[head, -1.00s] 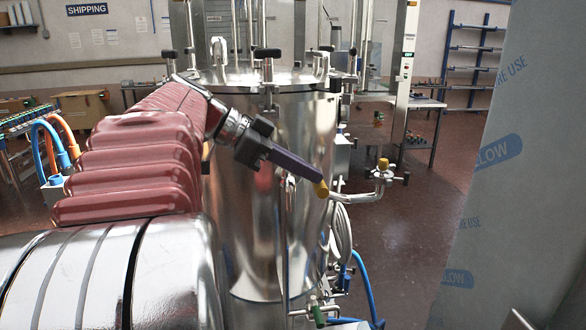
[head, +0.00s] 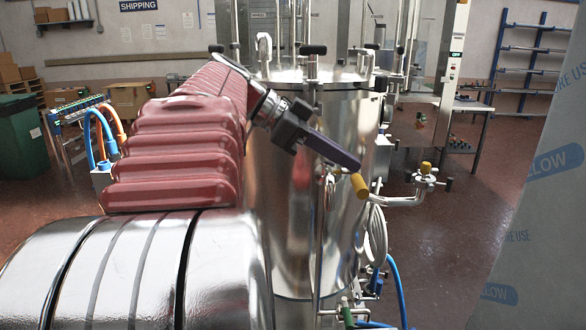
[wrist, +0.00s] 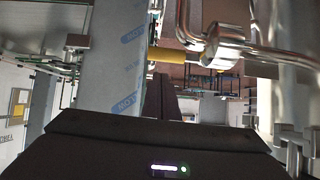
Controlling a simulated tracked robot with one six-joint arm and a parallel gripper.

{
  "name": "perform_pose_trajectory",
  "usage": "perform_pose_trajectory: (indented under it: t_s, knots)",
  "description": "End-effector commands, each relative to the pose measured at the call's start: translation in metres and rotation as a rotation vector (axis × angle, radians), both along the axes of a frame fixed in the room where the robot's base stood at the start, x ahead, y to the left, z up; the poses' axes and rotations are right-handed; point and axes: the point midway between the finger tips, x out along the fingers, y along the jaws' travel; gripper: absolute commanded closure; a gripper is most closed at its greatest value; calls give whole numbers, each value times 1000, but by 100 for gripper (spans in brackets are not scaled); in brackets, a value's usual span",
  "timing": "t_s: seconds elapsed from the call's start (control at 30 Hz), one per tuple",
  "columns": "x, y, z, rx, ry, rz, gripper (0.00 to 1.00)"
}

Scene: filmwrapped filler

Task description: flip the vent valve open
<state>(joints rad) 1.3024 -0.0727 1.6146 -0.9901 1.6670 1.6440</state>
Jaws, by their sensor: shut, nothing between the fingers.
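A steel valve body (wrist: 228,48) with a short yellow handle (wrist: 168,55) shows at the top of the wrist view. In the head view the yellow handle (head: 359,186) stands out beside the steel tank. I take this as the vent valve; no label is readable, and whether it is open I cannot tell. My gripper (head: 351,161) is shut and empty, its dark fingers just above the handle in the head view. In the wrist view the fingers (wrist: 161,92) point at the handle; whether they touch it I cannot tell.
The steel tank (head: 300,220) stands behind my gripper. Blue hose and a film-wrapped panel (head: 535,200) are at right.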

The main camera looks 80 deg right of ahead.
Motion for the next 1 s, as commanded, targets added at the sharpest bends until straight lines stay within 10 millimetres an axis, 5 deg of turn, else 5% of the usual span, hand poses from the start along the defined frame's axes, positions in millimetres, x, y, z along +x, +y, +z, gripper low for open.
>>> perform_pose_trajectory:
  t_s: [0.6, 1.0]
  knots:
    - [76, 12, 63, -11, 4, 4, 100]
    - [85, 14, 69, -11, 5, 4, 100]
